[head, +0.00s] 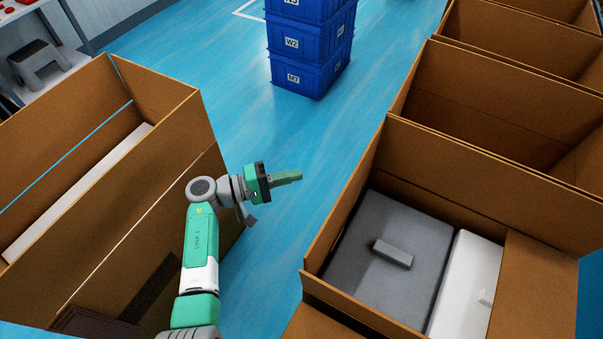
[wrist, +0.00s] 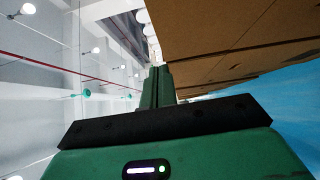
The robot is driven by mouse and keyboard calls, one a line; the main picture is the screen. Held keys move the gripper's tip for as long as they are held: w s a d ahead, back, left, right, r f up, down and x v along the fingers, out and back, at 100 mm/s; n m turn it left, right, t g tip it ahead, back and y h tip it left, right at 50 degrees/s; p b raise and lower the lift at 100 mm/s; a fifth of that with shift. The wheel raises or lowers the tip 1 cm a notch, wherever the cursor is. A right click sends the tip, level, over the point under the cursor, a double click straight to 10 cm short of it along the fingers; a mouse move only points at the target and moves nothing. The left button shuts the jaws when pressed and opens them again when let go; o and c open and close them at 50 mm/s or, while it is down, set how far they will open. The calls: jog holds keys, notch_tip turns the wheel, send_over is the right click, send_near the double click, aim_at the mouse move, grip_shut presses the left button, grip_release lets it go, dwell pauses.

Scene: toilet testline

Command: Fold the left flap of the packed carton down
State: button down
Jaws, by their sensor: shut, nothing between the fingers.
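The packed carton (head: 447,158) stands open at the right in the head view, with a grey insert (head: 385,240) and a white piece (head: 468,280) inside. Its left flap (head: 345,205) appears upright along the left side, seen steeply from above. The far flap stands up; the right flap (head: 540,285) is only partly in view. My gripper (head: 298,175) is shut and empty, pointing right, in the gap to the left of this carton and apart from the flap in the head view. In the wrist view the closed green fingers (wrist: 157,88) show beside brown cardboard (wrist: 235,45); contact cannot be told.
Another open carton (head: 175,110) with a white panel (head: 80,190) stands left of my arm. More open cartons (head: 490,95) line the right side behind the packed one. Stacked blue crates (head: 310,50) stand beyond on the blue floor. The floor between the carton rows is clear.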

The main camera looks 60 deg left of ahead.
jog(key=w+d, duration=0.6)
jog(key=w, duration=0.3)
jog(key=shift+w+d, duration=0.15)
jog(key=shift+r, duration=0.1)
